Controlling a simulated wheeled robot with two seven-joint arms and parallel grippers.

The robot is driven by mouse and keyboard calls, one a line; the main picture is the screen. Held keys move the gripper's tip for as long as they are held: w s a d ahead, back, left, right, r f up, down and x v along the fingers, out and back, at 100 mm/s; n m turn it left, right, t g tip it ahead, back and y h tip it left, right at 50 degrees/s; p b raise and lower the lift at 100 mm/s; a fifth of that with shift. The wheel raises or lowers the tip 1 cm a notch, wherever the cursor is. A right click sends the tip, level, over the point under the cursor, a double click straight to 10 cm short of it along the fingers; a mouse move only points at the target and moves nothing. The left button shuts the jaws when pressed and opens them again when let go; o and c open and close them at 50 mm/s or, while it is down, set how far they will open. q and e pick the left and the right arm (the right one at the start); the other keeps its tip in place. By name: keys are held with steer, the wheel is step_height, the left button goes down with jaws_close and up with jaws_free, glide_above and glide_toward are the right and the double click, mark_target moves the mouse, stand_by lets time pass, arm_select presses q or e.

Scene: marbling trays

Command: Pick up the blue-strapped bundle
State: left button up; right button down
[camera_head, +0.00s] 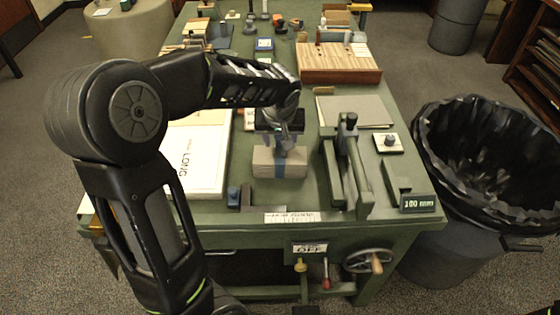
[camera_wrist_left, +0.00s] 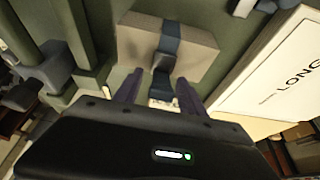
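The blue-strapped bundle (camera_head: 264,163) is a pale beige block near the front middle of the green table, with a blue strap around its middle. It also shows in the left wrist view (camera_wrist_left: 200,48), where a dark raised piece (camera_wrist_left: 163,61) of the strap stands up from it. My left gripper (camera_head: 284,138) is just above the bundle, reaching down from the left. In the left wrist view my left gripper (camera_wrist_left: 158,88) has its fingers apart, one on each side of the strap's raised part. Whether they touch it is unclear. My right gripper is not in view.
A white box marked LONG (camera_head: 200,160) lies left of the bundle. A green clamp-like press (camera_head: 345,170) stands close on its right. A small dark blue block (camera_head: 234,197) and a white label strip (camera_head: 291,217) lie in front. A bin (camera_head: 455,240) stands right of the table.

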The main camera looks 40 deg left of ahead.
arm_select(q)
jaws_close()
stand_by(1.2)
